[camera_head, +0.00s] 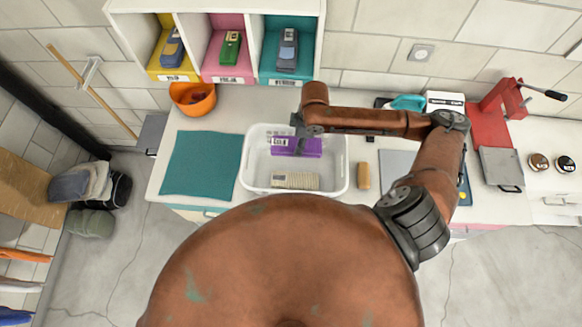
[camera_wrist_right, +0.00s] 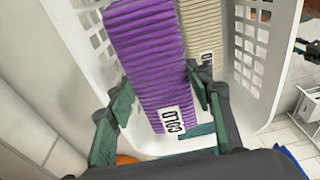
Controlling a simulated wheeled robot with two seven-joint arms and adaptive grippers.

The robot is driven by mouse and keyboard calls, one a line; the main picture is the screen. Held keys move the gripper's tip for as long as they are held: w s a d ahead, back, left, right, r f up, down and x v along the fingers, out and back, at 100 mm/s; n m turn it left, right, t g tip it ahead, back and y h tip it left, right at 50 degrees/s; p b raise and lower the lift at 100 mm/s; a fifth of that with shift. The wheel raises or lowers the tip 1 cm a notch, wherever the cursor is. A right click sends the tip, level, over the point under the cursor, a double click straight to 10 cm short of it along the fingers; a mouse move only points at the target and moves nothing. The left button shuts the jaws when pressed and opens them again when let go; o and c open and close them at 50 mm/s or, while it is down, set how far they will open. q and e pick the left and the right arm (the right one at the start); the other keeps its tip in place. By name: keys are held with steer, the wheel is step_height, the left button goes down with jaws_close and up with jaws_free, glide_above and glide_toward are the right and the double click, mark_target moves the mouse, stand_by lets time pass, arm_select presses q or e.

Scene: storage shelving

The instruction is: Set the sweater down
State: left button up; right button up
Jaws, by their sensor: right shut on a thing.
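A purple ribbed folded sweater (camera_head: 306,148) with a white tag reading COLD is at the back of the white basket (camera_head: 342,170). In the right wrist view the purple sweater (camera_wrist_right: 150,60) lies between the fingers of my right gripper (camera_wrist_right: 165,118), which is shut on its tagged end. My right gripper (camera_head: 298,133) reaches down to it from above in the head view. I cannot tell whether the sweater touches the basket floor. A beige ribbed folded garment (camera_head: 295,181) lies at the front of the basket, beside the purple one (camera_wrist_right: 198,35). My left gripper is not in view.
A teal mat (camera_head: 200,163) lies clear left of the basket. An orange bucket (camera_head: 193,99) stands behind it. Cubbies in yellow, pink and teal (camera_head: 290,55) hold folded items at the back. A tan block (camera_head: 363,176) and a red press (camera_head: 495,110) are to the right.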

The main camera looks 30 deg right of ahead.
steer(key=shift+f+b, duration=0.55)
steer(key=shift+f, duration=0.35)
steer(key=shift+w+f, duration=0.15)
steer(key=shift+f, duration=0.2)
glide_above(296, 163)
step_height(296, 163, down, 5)
steer(key=shift+d+f, duration=0.2)
steer(key=shift+f, duration=0.9)
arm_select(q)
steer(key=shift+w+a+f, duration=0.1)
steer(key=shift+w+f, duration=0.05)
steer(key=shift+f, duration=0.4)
arm_select(e)
steer(key=shift+f, duration=1.35)
steer(key=shift+f, duration=0.15)
steer(key=o, duration=1.1)
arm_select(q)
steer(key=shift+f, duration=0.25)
arm_select(e)
steer(key=r, duration=0.4)
steer(key=d+r, duration=0.1)
steer(key=r, duration=0.3)
steer(key=s+r, duration=0.1)
steer(key=r, duration=0.3)
steer(key=shift+d+r, duration=0.1)
steer(key=shift+d, duration=0.2)
